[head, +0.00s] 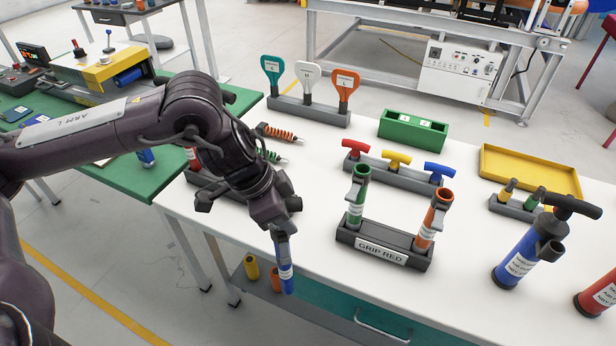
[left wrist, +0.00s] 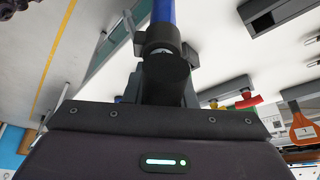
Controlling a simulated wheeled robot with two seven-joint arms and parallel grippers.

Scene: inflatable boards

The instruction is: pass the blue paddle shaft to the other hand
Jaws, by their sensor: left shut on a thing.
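My left gripper (head: 277,226) is shut on the upper end of the blue paddle shaft (head: 285,268), in front of the white table's front edge. The shaft hangs down nearly upright, with a white label around it. In the left wrist view the blue shaft (left wrist: 163,12) runs away from my left gripper (left wrist: 166,48) toward the top of the picture. The gripped end is partly hidden by the fingers. My right gripper shows in neither view.
Behind are a rack of T-handles (head: 395,178), a green box (head: 413,130) and a yellow tray (head: 530,172). A blue pump (head: 520,255) stands at right.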

